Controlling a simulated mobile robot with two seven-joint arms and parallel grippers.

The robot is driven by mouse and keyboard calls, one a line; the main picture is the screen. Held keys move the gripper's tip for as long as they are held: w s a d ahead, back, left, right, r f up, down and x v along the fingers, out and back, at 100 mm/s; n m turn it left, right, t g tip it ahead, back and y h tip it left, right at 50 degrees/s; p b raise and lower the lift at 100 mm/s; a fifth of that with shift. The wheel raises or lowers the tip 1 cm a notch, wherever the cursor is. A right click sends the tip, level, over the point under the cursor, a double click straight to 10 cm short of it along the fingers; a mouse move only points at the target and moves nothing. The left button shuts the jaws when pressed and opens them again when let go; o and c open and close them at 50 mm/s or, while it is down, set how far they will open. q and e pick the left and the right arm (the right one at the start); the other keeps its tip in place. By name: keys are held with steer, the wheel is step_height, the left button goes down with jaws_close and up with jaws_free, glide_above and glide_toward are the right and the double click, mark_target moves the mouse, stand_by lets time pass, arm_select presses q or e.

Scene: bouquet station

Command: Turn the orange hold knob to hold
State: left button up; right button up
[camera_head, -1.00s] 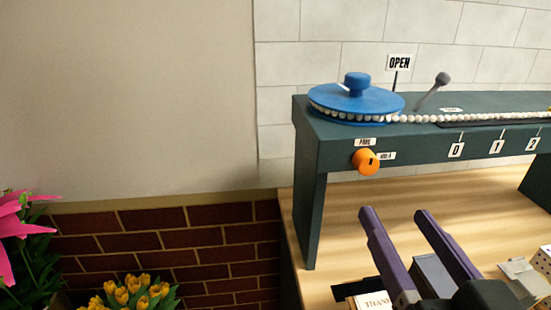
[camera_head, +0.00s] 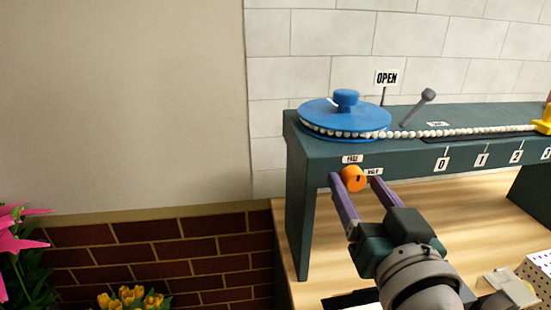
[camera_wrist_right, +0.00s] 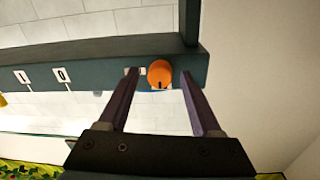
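The orange hold knob (camera_head: 353,179) sits on the front face of the dark green bench rail, below a label reading FREE and beside a label reading HOLD. A dark mark shows on its face. My right gripper (camera_head: 356,178) is open, with its two purple fingers on either side of the knob. The right wrist view shows the knob (camera_wrist_right: 160,74) between the fingertips (camera_wrist_right: 159,73), with gaps visible on both sides. Whether a finger touches it cannot be told. My left gripper is not in view.
A blue wheel (camera_head: 345,114) with a white bead chain stands on the rail (camera_head: 308,153) above the knob. A grey lever (camera_head: 420,105) and an OPEN sign (camera_head: 387,78) are behind. Number tags line the front. A wooden tabletop (camera_head: 480,220) lies below.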

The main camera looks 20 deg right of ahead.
jaws_close()
stand_by(0.3)
